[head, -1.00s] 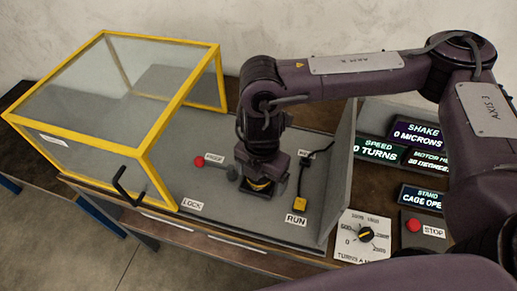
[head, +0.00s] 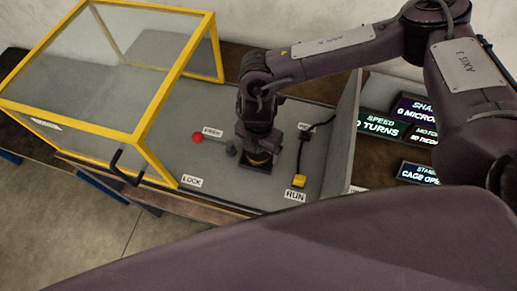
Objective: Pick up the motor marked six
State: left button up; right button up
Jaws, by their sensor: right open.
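My right gripper (head: 258,150) points down over a dark square stand (head: 255,167) on the grey bench plate, between the red knob and the yellow plug. A yellow-banded dark round part (head: 260,157) shows at the gripper's tip. I cannot tell whether it is a motor on the stand or whether the fingers touch it. The gap between the fingers is hidden by the wrist, but the gripper is open. No mark reading six can be made out. My left gripper is not in view.
A yellow-framed clear cage (head: 140,138) with a black handle stands open at left. A red knob (head: 197,138), LOCK label (head: 192,181), yellow plug (head: 299,181) and RUN label (head: 295,195) surround the stand. Display screens (head: 382,123) stand right of an upright grey panel (head: 340,135).

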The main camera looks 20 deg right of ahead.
jog(key=shift+r, duration=0.1)
jog(key=c, duration=1.5)
jog(key=shift+o, duration=0.2)
